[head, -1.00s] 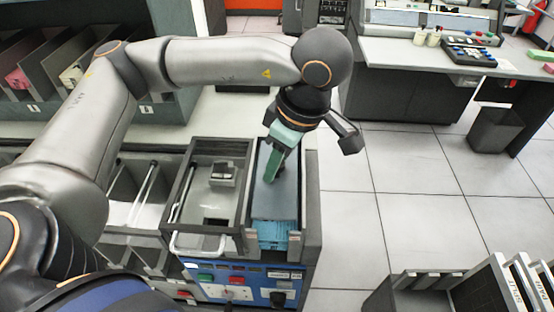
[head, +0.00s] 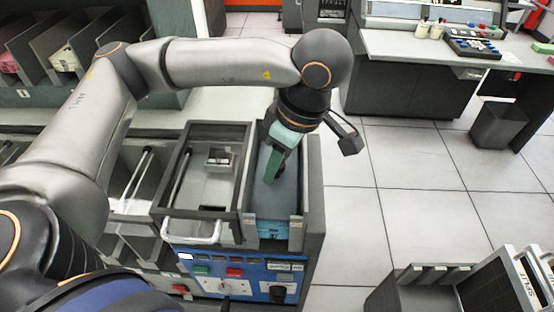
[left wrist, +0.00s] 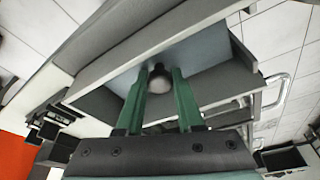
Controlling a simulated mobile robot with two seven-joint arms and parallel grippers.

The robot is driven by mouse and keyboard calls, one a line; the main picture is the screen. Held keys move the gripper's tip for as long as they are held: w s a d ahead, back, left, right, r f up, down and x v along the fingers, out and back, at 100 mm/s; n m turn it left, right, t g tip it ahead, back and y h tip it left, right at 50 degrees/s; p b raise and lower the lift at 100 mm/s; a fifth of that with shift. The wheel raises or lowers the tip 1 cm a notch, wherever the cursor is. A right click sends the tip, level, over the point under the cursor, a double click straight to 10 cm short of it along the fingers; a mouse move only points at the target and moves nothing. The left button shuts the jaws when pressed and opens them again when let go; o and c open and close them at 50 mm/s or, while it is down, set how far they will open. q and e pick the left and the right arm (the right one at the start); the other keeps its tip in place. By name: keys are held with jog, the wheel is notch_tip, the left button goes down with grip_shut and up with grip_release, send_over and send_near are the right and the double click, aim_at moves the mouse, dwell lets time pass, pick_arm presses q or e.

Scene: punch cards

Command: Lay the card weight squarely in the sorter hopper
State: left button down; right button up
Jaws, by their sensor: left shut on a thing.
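The card weight is a flat blue-grey plate (head: 276,200) with a round knob (left wrist: 160,80), which shows in the left wrist view. My left gripper (head: 271,175) has its green fingers shut on the knob. The plate sits between the side walls of the sorter hopper (head: 312,185), over blue cards (head: 272,230) at the front. It looks roughly in line with the walls. I cannot tell whether it touches the cards. The gripper hides part of the plate. My right gripper is not in view.
An open dark-framed tray (head: 183,185) stands just left of the hopper. A control panel (head: 240,278) with buttons is below. A dark rack (head: 425,285) stands at the lower right. The tiled floor (head: 400,190) to the right is clear.

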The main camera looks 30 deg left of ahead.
aim_at(294, 182)
pick_arm(q)
jog(key=shift+c, duration=2.3)
grip_release()
jog(key=p+v, duration=0.2)
jog(key=v, duration=1)
jog(key=shift+r, duration=0.25)
